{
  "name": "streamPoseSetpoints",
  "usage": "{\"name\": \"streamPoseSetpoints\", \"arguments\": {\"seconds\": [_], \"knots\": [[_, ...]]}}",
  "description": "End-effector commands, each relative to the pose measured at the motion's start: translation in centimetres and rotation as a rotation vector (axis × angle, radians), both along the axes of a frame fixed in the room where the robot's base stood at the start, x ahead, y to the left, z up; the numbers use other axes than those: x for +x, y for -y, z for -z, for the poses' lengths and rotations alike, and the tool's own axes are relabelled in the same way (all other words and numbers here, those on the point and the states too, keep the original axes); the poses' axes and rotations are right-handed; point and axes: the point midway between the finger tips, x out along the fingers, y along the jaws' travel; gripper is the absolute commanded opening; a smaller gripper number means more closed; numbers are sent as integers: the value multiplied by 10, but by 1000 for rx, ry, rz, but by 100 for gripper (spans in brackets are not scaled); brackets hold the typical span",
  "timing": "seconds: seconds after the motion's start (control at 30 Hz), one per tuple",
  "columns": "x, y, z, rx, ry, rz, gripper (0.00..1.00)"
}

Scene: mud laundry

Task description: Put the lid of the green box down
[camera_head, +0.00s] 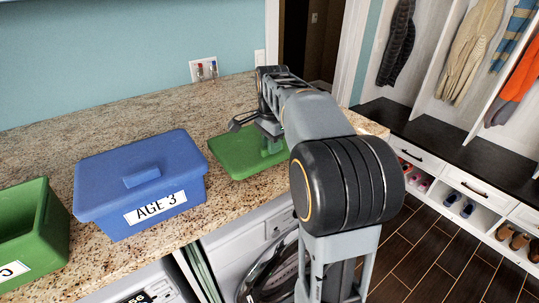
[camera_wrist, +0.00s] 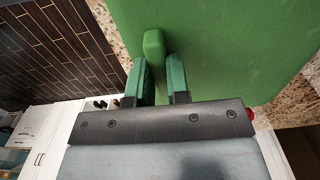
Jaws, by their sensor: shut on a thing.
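The green lid (camera_head: 230,153) is at the right part of the granite counter, beside the blue box. Whether it touches the counter or is just above it, I cannot tell. My gripper (camera_head: 271,146) is over the lid, partly hidden by my arm. In the wrist view the lid (camera_wrist: 220,45) fills the upper right, and my gripper (camera_wrist: 160,80) has its two fingers shut on the lid's raised handle (camera_wrist: 153,50). The green box (camera_head: 45,215) stands open at the far left of the counter, cut off by the picture edge.
A blue box (camera_head: 140,180) with its lid on and an "AGE 3" label stands between the green box and the green lid. The granite counter (camera_head: 100,115) is clear behind it. Washing machines (camera_head: 250,240) are below its front edge. A shoe bench (camera_head: 455,150) stands at right.

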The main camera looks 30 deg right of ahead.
Motion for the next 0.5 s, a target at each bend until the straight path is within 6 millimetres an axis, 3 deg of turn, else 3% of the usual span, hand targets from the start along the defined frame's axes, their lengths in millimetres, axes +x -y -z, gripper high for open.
{"name": "streamPoseSetpoints", "arguments": {"seconds": [0.3, 0.5], "knots": [[0, -1, 33, 1, -2, -3, 0], [0, -1, 40, 0, 1, -4, 0]]}}
